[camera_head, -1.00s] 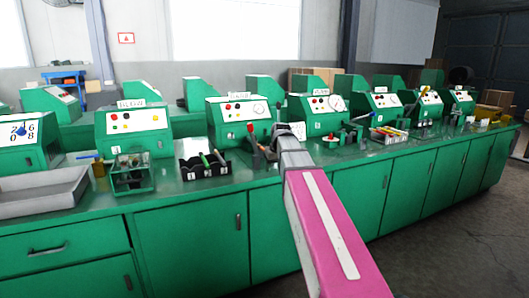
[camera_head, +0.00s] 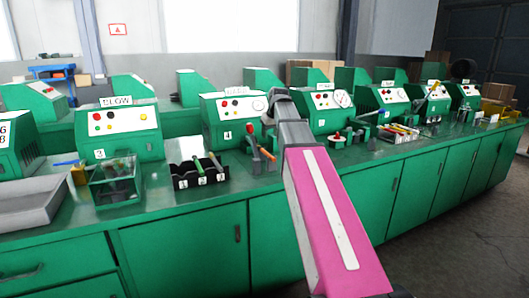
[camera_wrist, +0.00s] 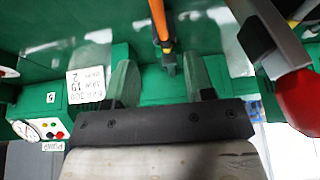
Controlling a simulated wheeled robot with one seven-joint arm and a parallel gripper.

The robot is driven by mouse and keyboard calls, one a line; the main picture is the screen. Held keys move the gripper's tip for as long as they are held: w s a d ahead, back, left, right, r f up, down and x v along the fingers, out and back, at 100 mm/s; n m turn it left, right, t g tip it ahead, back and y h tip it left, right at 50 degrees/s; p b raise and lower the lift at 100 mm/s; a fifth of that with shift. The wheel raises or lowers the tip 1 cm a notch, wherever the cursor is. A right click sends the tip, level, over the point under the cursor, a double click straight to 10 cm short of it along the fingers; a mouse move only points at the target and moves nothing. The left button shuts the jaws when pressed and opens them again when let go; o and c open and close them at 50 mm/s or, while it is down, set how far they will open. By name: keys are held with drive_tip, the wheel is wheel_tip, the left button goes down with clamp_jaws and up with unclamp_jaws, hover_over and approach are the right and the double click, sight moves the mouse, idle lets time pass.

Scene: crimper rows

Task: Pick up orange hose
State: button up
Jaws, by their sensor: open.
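The orange hose (camera_wrist: 158,18) shows in the wrist view as a narrow orange length with a dark end fitting, running in from the top edge. In the head view, a short orange piece (camera_head: 265,153) leans on the bench below machine 4, beside a red-handled lever; it appears to be the hose. My gripper (camera_wrist: 164,80) is open. The hose's dark end lies in line with the gap between the fingers, and no finger visibly touches it. In the head view my arm hides the fingertips.
A lever with a red handle (camera_wrist: 302,100) is close on the right in the wrist view. A black tool tray (camera_head: 200,176), a clear box (camera_head: 116,184) and a grey tray (camera_head: 35,205) stand left on the green bench. Green machines (camera_head: 118,125) line its back.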

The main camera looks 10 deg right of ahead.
sight(266, 152)
drive_tip(key=shift+x, duration=5.4)
clamp_jaws()
